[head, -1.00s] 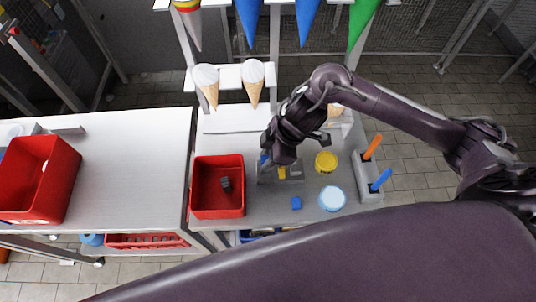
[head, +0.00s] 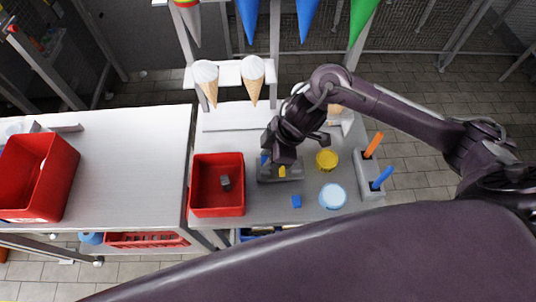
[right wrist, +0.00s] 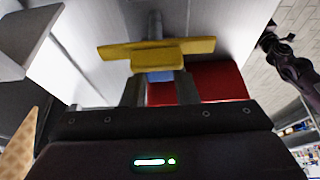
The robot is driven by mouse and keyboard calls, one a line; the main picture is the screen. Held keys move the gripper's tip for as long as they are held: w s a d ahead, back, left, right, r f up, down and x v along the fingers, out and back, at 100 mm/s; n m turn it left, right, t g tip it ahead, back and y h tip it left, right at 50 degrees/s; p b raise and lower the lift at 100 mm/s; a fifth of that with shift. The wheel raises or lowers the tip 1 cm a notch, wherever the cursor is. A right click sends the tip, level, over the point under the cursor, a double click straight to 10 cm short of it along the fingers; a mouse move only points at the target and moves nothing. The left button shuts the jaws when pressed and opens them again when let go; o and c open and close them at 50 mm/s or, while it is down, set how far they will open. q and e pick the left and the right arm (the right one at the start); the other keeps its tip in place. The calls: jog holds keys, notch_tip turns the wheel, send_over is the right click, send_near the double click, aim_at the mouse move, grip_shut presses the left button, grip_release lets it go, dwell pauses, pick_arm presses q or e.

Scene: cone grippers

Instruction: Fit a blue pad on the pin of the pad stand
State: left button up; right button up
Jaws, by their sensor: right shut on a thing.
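The grey pad stand (head: 293,174) is on the worktop, right of the red bin, with yellow pieces (head: 282,172) at it. The yellow pieces also show in the right wrist view (right wrist: 158,50), just beyond the fingertips, with a dark upright post (right wrist: 155,24) behind them. My right gripper (head: 284,157) is over the stand. In the right wrist view its fingers (right wrist: 160,88) are shut on a blue pad (right wrist: 160,76), mostly hidden. I cannot tell whether the pad touches the pin. A loose blue block (head: 297,201) lies in front of the stand.
A red bin (head: 203,206) with a grey block (head: 225,183) stands left of the stand. A yellow round tub (head: 327,160), a pale blue lid (head: 333,196) and a grey holder (head: 367,182) with orange and blue sticks are to the right. Cones (head: 253,78) stand behind.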

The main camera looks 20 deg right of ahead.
jog(key=shift+f, duration=0.25)
dwell(0.4)
jog(key=o, duration=1)
jog(key=shift+o, duration=0.4)
jog(key=shift+o, duration=1.4)
jog(key=shift+r, duration=0.1)
jog(key=shift+r+p, duration=2.45)
jog(key=shift+p, duration=0.25)
